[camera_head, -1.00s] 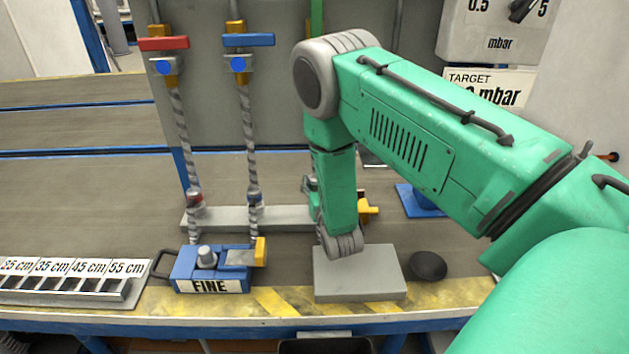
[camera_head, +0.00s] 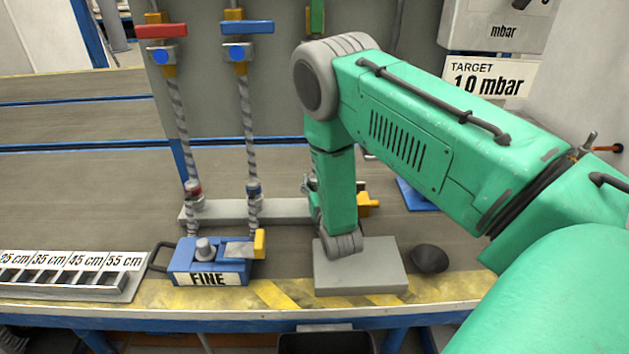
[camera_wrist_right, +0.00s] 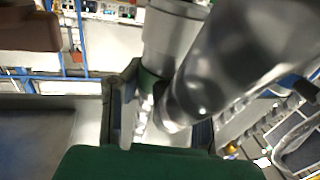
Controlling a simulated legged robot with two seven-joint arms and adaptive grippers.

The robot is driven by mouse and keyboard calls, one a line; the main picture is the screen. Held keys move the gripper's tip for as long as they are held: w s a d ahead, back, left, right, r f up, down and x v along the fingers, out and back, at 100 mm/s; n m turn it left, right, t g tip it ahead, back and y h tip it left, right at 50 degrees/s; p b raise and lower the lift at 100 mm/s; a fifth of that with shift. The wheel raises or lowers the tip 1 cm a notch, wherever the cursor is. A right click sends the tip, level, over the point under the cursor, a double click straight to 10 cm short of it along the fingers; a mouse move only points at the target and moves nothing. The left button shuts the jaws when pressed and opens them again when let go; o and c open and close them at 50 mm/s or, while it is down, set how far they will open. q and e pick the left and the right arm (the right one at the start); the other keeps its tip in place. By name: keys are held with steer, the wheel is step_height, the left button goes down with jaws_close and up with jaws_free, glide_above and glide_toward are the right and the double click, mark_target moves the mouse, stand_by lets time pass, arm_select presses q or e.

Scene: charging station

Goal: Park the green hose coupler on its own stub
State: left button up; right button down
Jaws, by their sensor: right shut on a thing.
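In the right wrist view, my right gripper (camera_wrist_right: 152,112) is shut on the green hose coupler (camera_wrist_right: 148,82), a silver fitting with a green band. A large shiny metal cylinder (camera_wrist_right: 235,55) lies across the view close beside it; what it belongs to is unclear. In the head view, my green right arm covers most of the gripper and the coupler. The red coupler (camera_head: 194,193) and the blue coupler (camera_head: 254,190) sit upright on the grey stub strip (camera_head: 228,211). The green coupler's own stub is hidden behind my arm. My left gripper is out of view.
A grey block (camera_head: 375,272) and a black knob (camera_head: 429,258) lie at the bench front. A slotted length rack (camera_head: 70,279) is at left.

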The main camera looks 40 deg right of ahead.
steer(key=shift+f+b, duration=0.35)
steer(key=shift+f, duration=0.25)
steer(key=c, duration=1.1)
jaws_free()
steer(key=shift+c, duration=0.2)
step_height(320, 180, up, 10)
steer(key=shift+f, duration=0.1)
